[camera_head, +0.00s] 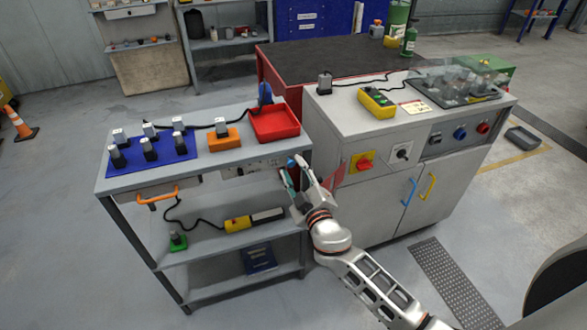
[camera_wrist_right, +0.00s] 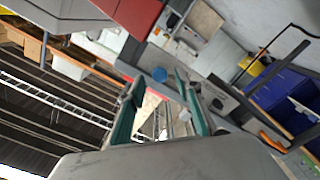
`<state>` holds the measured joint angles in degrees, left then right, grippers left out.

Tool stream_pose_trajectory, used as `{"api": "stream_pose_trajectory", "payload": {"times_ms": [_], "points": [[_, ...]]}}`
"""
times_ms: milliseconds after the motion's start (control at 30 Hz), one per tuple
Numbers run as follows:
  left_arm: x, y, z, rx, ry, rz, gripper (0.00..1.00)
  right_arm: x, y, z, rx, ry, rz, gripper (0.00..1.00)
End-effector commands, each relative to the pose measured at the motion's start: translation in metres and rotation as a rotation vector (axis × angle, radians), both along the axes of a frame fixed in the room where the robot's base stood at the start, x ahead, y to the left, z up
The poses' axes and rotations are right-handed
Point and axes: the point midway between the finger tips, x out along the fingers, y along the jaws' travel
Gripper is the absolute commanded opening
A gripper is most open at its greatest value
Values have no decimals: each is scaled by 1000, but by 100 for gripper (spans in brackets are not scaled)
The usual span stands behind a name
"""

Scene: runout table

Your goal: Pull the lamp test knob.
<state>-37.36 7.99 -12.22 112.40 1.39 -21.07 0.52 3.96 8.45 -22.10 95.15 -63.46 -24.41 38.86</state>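My right gripper (camera_head: 292,170) is at the right end of the small bench's front, with its two fingers apart and nothing held. A round blue knob (camera_head: 291,163) sits on the narrow panel under the bench top, right by the fingertips. In the right wrist view the blue knob (camera_wrist_right: 159,74) lies between and beyond the green-lined fingertips (camera_wrist_right: 157,90). It appears clear of both fingers. No label on it is readable, so I cannot confirm that it is the lamp test knob. My left gripper is not in view.
Beside the bench, a grey cabinet (camera_head: 372,210) carries a red switch on a yellow plate (camera_head: 364,163), a rotary dial (camera_head: 402,152), and further blue (camera_head: 460,133) and red knobs (camera_head: 483,127). A red tray (camera_head: 275,124) lies on the bench top. Sockets (camera_head: 250,169) share the bench panel.

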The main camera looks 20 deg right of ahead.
Motion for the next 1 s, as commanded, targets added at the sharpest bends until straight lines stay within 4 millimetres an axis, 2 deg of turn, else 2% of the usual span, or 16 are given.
{"api": "stream_pose_trajectory", "payload": {"times_ms": [100, 367, 433, 500, 533, 700, 900, 1000], "points": [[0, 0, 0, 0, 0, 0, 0, 6, 1, 0, 0, 0, 0, 34], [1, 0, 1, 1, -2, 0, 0, 8, 1, 0, 1, 1, 1, 34], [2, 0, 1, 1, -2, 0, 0, 8, 1, 0, 1, 0, 0, 21], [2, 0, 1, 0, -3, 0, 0, 8, 1, 0, 1, 0, 0, 3], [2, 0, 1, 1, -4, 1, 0, 8, 1, 0, 1, 0, 0, 0], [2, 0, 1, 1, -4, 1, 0, 6, 1, -1, 1, 1, 0, 0], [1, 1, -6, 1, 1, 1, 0, -8, 0, -2, 3, 2, -1, 0], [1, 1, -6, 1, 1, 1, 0, -9, -1, 0, 0, 0, 0, 0]]}}
